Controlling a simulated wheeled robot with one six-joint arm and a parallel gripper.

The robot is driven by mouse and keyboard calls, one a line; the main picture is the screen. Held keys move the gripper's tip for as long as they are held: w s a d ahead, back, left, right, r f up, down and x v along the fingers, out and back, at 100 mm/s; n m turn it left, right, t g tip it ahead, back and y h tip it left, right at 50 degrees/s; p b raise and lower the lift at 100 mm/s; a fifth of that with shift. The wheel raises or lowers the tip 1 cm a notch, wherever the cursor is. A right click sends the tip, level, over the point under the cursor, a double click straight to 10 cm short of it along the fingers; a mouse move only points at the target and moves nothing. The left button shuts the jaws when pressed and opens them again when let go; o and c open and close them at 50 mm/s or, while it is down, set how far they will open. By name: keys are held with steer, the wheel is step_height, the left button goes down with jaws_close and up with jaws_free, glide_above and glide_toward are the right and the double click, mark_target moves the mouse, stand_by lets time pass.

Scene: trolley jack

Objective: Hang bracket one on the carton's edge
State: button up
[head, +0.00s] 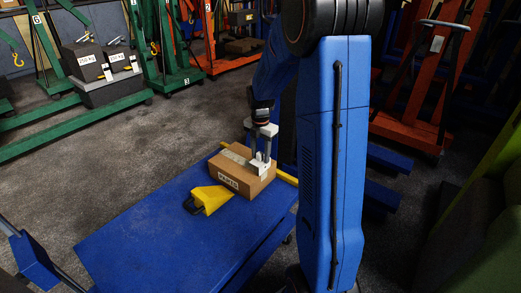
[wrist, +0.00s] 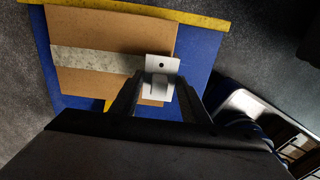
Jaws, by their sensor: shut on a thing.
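The carton (head: 230,182) is a brown box with a pale tape strip and a "PARTS" label, standing on the blue trolley top (head: 150,228). In the wrist view the carton's top (wrist: 110,28) fills the upper left. My gripper (head: 264,152) points down over the carton's right end. It is shut on a white metal bracket (wrist: 162,66), a bent plate with a small hole. The bracket also shows in the head view (head: 260,167), close against the carton's right edge. I cannot tell whether it touches or hooks over the edge. The number of the bracket is not readable.
A yellow tool (head: 210,198) with a dark end lies on the trolley beside the carton. A yellow bar (head: 286,177) runs along the trolley's far edge. Green and orange hoists stand behind, with weight boxes (head: 85,62) at the left. The trolley's near part is clear.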

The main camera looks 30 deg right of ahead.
mark_target(260, 163)
steer(key=shift+f, duration=2.55)
steer(key=shift+f, duration=0.25)
steer(key=o, duration=1.1)
